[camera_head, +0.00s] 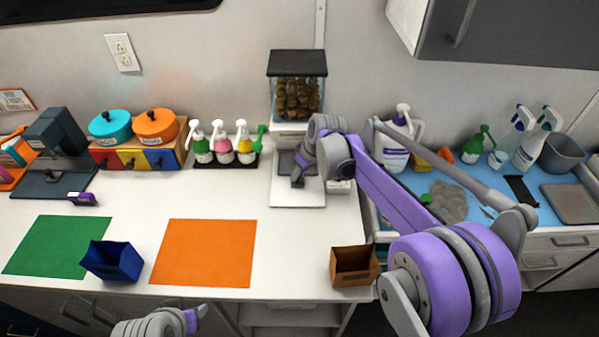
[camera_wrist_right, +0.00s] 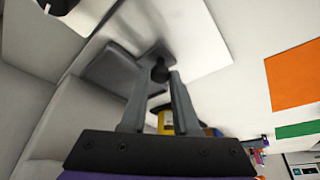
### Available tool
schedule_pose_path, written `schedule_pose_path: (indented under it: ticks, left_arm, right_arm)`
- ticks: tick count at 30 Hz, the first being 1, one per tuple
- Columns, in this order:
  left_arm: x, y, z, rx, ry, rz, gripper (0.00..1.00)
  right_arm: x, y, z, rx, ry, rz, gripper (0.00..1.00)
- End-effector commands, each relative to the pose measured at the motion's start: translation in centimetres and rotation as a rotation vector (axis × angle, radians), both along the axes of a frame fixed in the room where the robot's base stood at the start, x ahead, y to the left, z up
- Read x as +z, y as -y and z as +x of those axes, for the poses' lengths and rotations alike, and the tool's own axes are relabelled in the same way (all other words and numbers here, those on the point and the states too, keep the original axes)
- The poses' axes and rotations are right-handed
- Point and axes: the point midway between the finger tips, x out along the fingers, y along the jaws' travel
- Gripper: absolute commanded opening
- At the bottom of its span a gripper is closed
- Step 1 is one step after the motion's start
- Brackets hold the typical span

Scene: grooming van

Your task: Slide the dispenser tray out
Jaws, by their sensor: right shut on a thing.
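The dispenser (camera_head: 297,60) stands against the back wall, a clear bin of brown pieces with a black lid on a white body. Its grey tray (camera_head: 284,162) sits low at the front, over a white base plate (camera_head: 297,196). The tray also shows in the right wrist view (camera_wrist_right: 112,72), with a dark knob (camera_wrist_right: 160,72) at its front. My right gripper (camera_head: 297,178) is at the tray's front; in the wrist view its fingers (camera_wrist_right: 160,80) are shut on the knob. My right arm hides part of the dispenser's right side. Only part of my left arm shows, at the bottom edge.
Pump bottles (camera_head: 222,146) stand left of the dispenser. A brown open box (camera_head: 354,266) is at the counter's front edge. An orange mat (camera_head: 204,252), a green mat (camera_head: 52,247) and a blue box (camera_head: 112,261) lie left. The counter before the base plate is clear.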

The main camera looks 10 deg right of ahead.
Motion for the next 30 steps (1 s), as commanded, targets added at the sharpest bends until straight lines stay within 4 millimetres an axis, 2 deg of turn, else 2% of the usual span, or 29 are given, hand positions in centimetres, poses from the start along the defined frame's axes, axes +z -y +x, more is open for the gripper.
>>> schedule_pose_path:
  ticks: [23, 26, 30]
  left_arm:
    - [0.0, 0.0, 0.0, 0.0, 0.0, 0.0, 0.5]
    - [-0.3, 0.0, -0.1, 0.0, -0.002, 0.0, 0.5]
    - [-0.8, 0.0, -0.3, 0.0, -0.005, 0.0, 0.5]
  right_arm:
    - [0.0, 0.0, -0.2, 0.0, 0.0, 0.0, 0.0]
    - [0.0, -0.3, -1.2, 0.0, 0.0, 0.0, 0.0]
    - [-0.1, -0.9, -4.4, 0.0, -0.001, 0.0, 0.0]
